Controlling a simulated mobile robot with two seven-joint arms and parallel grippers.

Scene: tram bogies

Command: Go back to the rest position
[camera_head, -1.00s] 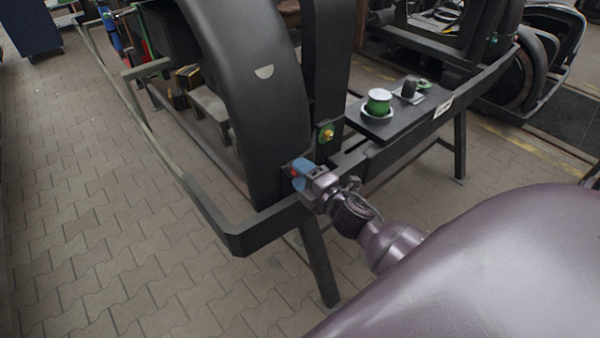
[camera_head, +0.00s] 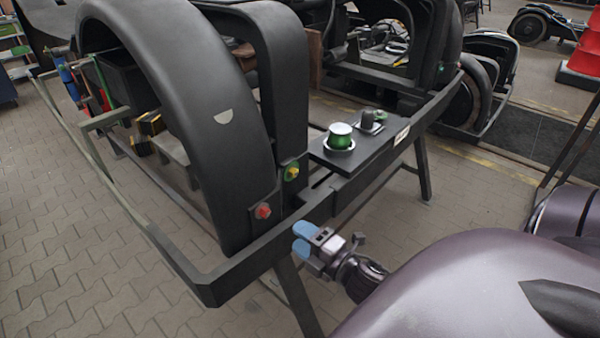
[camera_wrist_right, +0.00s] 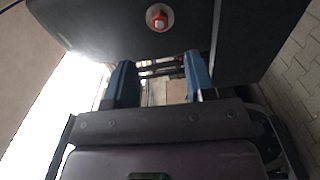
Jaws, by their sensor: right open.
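My right gripper (camera_head: 304,238) is in front of the near corner of the bogie's dark frame (camera_head: 238,272), with its blue fingertips apart and nothing between them. In the right wrist view the two blue fingers (camera_wrist_right: 160,85) are spread, with a gap through which part of the frame shows. Beyond them is a red bolt (camera_wrist_right: 158,17) on a dark surface; a red bolt (camera_head: 263,211) also shows at the foot of the black arched fender in the head view. The gripper stands apart from that bolt. My left gripper is not in view.
The black fender (camera_head: 190,110) rises left of the gripper. A small shelf (camera_head: 335,168) on the frame carries a green-and-white pot (camera_head: 340,136) and small parts. A yellow-green bolt (camera_head: 292,173) sits behind. Paved floor (camera_head: 60,240) is free at left.

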